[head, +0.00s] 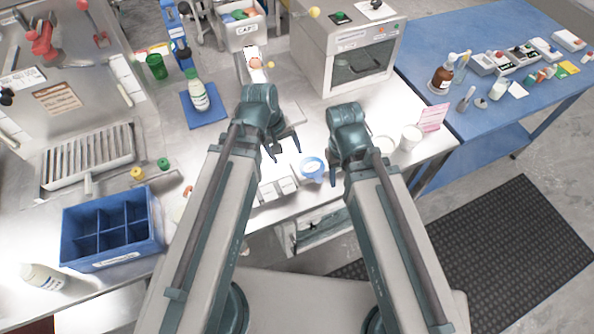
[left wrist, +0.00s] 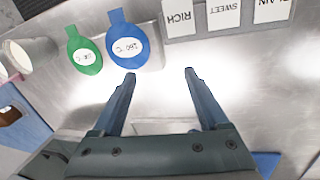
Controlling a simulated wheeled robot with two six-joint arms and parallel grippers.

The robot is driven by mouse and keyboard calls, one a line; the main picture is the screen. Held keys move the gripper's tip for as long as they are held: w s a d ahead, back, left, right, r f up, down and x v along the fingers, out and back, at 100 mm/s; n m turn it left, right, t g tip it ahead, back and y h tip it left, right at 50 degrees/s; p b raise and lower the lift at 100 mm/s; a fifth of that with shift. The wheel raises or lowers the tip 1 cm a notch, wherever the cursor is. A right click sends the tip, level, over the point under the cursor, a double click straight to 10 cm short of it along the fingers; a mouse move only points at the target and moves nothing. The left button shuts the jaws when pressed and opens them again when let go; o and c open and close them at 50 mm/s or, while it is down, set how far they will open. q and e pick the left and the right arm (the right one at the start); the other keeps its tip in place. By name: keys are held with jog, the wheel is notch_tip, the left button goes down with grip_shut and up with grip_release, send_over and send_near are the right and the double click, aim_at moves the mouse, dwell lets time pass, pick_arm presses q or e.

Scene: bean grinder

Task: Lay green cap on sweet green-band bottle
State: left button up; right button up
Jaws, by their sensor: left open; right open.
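A white bottle with a green band (head: 197,92) stands on a blue mat (head: 210,116) at the back left; its flavour label is too small to read. A small green cap (head: 163,163) lies on the counter behind the blue crate, beside a yellow cap (head: 137,173). My left gripper (head: 284,150) is open and empty over the counter, well right of the cap and bottle. In the left wrist view its open fingers (left wrist: 160,74) have only bare metal counter between them. My right gripper (head: 345,170) is open and empty beside a blue round-headed piece.
A blue divided crate (head: 112,228) stands front left, with another white bottle (head: 42,278) beside it. Cards reading RICH (left wrist: 180,17), SWEET (left wrist: 224,14) and PLAIN (left wrist: 272,10) lie near blue (left wrist: 127,43) and green (left wrist: 84,56) tags. An oven-like machine (head: 345,50) stands behind.

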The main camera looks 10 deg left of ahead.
pick_arm(q)
jog(key=s+d+m+y, duration=0.1)
jog(key=m, duration=0.1)
jog(key=s+d+m+y, duration=0.1)
jog(key=s+m, duration=0.1)
jog(key=s+d+m+g, duration=0.1)
jog(key=s+m, duration=0.1)
jog(key=shift+d+f+m+y, duration=0.3)
jog(key=shift+y, duration=0.1)
jog(key=shift+s+d+r+m+y, duration=0.1)
jog(key=shift+s+m+y, duration=0.2)
jog(key=shift+m, duration=0.2)
jog(key=shift+s+d+m+y, duration=0.1)
jog(key=shift+s+m+y, duration=0.15)
jog(key=shift+m, duration=0.25)
